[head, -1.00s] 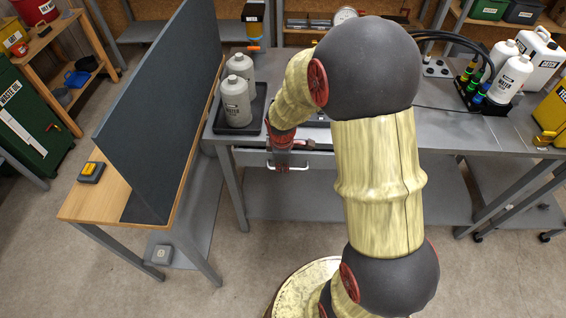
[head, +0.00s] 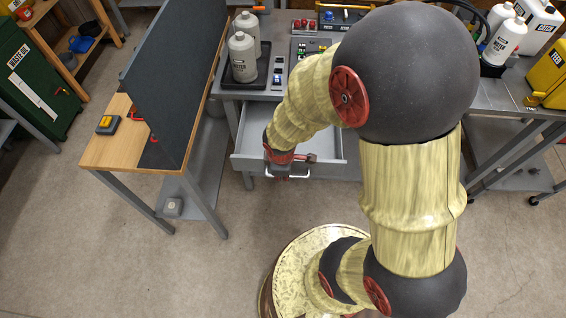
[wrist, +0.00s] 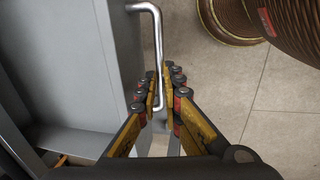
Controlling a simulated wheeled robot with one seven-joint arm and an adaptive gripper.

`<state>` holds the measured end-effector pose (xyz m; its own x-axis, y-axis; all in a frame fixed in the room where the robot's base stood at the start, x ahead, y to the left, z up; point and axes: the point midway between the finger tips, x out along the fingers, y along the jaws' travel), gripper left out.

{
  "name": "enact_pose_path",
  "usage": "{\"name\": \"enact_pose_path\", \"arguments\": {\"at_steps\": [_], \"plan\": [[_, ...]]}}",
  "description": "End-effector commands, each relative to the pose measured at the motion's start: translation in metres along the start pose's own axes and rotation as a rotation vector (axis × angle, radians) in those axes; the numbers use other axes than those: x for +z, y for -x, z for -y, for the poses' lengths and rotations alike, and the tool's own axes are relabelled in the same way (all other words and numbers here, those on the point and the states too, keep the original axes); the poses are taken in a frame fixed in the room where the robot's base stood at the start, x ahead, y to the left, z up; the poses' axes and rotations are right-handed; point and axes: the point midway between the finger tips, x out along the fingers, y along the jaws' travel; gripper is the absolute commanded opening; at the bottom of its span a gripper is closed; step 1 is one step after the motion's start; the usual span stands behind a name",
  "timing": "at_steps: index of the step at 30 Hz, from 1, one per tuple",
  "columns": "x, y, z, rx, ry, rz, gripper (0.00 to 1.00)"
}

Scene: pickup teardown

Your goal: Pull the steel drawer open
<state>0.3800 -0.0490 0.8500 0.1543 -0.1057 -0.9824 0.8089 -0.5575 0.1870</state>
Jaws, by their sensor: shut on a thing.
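The steel drawer (head: 239,163) is pulled out from under the grey workbench, and its pale interior shows in the head view. Its bare front panel (wrist: 121,62) and part of its inside show at the left of the wrist view. The bright bar handle (wrist: 157,40) stands out from that front. My gripper (wrist: 162,92) is shut on the handle, with one finger on each side of the bar. In the head view my gripper (head: 286,172) is at the drawer's front, and the handle (head: 300,177) shows partly beside and below it.
A wooden side table (head: 107,153) with a dark upright panel (head: 178,75) stands left of the drawer. Grey bottles (head: 242,60) stand in a black tray on the workbench. Open concrete floor (head: 215,265) lies in front of the drawer.

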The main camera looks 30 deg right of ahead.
Motion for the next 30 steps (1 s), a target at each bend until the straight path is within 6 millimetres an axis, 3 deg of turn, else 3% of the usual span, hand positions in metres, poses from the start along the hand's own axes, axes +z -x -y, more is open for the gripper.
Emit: {"name": "enact_pose_path", "arguments": {"at_steps": [12,13,23,30], "plan": [[0.0002,0.0004,0.0053,-0.002,0.000,0.001,0.00],[0.0002,0.0003,0.0053,-0.002,0.000,0.001,0.08],[0.0002,0.0005,0.0049,-0.001,0.000,0.001,0.27],[0.0001,0.0007,0.0047,-0.001,0.000,0.000,0.27]]}}
